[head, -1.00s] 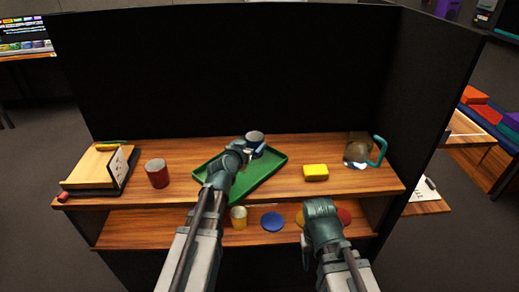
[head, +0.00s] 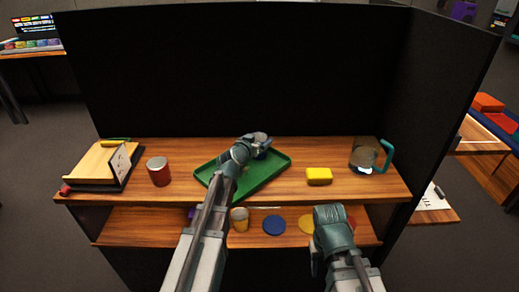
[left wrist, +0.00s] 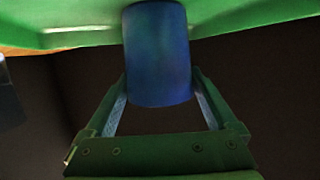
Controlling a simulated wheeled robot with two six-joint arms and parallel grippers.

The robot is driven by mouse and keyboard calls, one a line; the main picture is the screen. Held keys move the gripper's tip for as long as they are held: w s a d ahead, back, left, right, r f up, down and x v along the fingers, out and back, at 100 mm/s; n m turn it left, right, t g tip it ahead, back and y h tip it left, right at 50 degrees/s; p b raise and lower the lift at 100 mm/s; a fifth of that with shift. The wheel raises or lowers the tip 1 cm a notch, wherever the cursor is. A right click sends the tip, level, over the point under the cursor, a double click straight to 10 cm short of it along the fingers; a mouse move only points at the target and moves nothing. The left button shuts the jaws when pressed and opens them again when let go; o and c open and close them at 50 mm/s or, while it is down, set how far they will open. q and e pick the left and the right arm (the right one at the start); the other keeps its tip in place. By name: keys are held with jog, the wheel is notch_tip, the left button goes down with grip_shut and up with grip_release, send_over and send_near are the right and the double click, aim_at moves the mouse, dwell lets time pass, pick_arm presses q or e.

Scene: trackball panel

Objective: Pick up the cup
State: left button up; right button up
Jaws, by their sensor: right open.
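The cup is a blue cylinder (left wrist: 157,50) in the left wrist view, by the green tray (left wrist: 75,30). In the head view its top (head: 262,138) shows just past my left gripper (head: 248,150), which hides most of it. In the left wrist view the two fingers of my left gripper (left wrist: 160,95) lie on either side of the cup, close to its walls. Whether they press on it I cannot tell. My right gripper (head: 325,240) is open and in front of the lower shelf, away from the cup.
A red can (head: 158,172) stands left of the tray. A yellow block (head: 319,176) and a clear mug with a teal handle (head: 366,155) stand to the right.

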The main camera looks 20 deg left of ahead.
pick_arm(q)
jog(key=c, duration=0.9)
jog(key=shift+c, duration=0.3)
